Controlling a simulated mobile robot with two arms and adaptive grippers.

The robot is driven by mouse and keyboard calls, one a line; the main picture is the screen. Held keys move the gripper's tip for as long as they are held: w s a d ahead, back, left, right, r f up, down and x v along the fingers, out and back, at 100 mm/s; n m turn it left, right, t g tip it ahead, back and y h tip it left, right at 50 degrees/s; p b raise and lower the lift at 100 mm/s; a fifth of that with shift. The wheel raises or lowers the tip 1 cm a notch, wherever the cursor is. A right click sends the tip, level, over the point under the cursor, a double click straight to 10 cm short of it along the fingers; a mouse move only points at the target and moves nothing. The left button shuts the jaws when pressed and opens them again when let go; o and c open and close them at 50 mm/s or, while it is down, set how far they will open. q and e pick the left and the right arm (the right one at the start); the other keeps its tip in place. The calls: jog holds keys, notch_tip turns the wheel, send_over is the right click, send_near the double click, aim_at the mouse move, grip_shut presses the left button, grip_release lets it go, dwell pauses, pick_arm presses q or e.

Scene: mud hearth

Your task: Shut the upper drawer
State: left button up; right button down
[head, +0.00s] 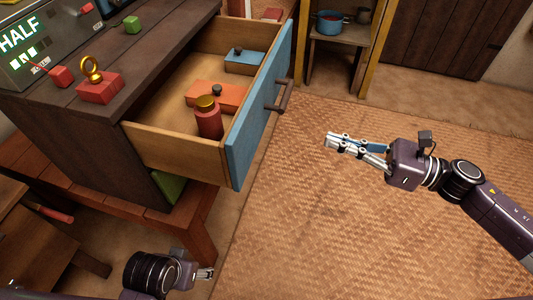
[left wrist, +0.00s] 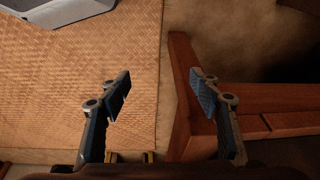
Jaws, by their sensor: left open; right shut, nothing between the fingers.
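The upper drawer (head: 178,152) is pulled well out of the dark wooden cabinet (head: 70,128). Its blue front (head: 262,110) carries a dark bar handle (head: 284,97). Inside lie a red jar with a gold lid (head: 208,118), an orange box (head: 214,94) and a blue box (head: 245,62). My right gripper (head: 328,142) is shut and empty, right of the drawer front and apart from it. My left gripper (head: 210,274) is low, below the drawer near the bench. The left wrist view shows its open fingers (left wrist: 160,88) with nothing between them.
A red wooden bench (head: 195,225) stands under the cabinet. On the cabinet top are a red block with a gold ring (head: 98,86), a green cube (head: 132,24) and a display device (head: 35,45). A shelf with a blue pot (head: 332,22) stands behind. The woven mat (head: 330,220) is clear.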

jog(key=s+a+n+g, duration=0.2)
jog(key=s+n, duration=0.1)
jog(key=p, duration=0.1)
send_near(253, 135)
jog(key=shift+y, duration=0.3)
jog(key=x, duration=0.6)
jog(key=shift+a+f, duration=0.15)
pick_arm(q)
jog(key=x, duration=0.2)
jog(key=s+x, duration=0.1)
jog(key=x, duration=0.1)
jog(key=shift+f, duration=0.2)
pick_arm(e)
jog(key=shift+w+a, duration=0.15)
jog(key=shift+a, duration=0.2)
jog(key=shift+a, duration=0.1)
